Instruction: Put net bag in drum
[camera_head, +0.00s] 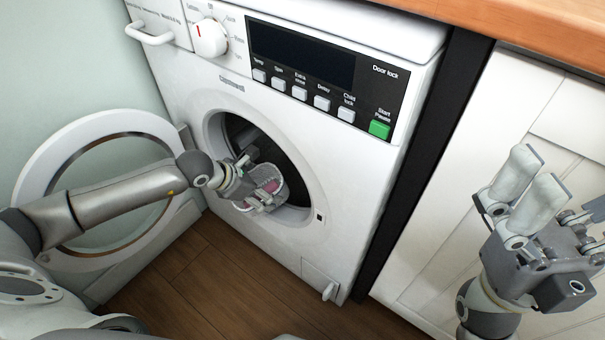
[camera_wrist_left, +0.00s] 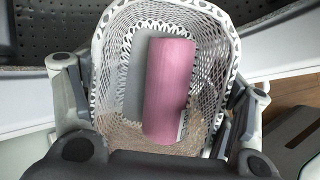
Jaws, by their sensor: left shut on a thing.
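The net bag (camera_wrist_left: 212,62) is a white mesh holder with a pink roll-shaped thing (camera_wrist_left: 168,85) and a tan piece inside. My left gripper (camera_head: 258,190) is shut on the net bag at the mouth of the washing machine's drum (camera_head: 240,130). The bag also shows in the head view (camera_head: 268,180), partly covered by the gripper. In the left wrist view the fingers flank the bag, and the dark perforated drum wall (camera_wrist_left: 50,30) is behind it. My right gripper (camera_head: 528,185) is raised at the right, away from the machine, with its fingers apart and nothing between them.
The round washer door (camera_head: 45,180) stands wide open at the left, behind my left arm. The control panel (camera_head: 320,70) is above the opening. A white cabinet (camera_head: 490,120) and a wooden worktop (camera_head: 530,20) are at the right. The wooden floor (camera_head: 230,280) in front is clear.

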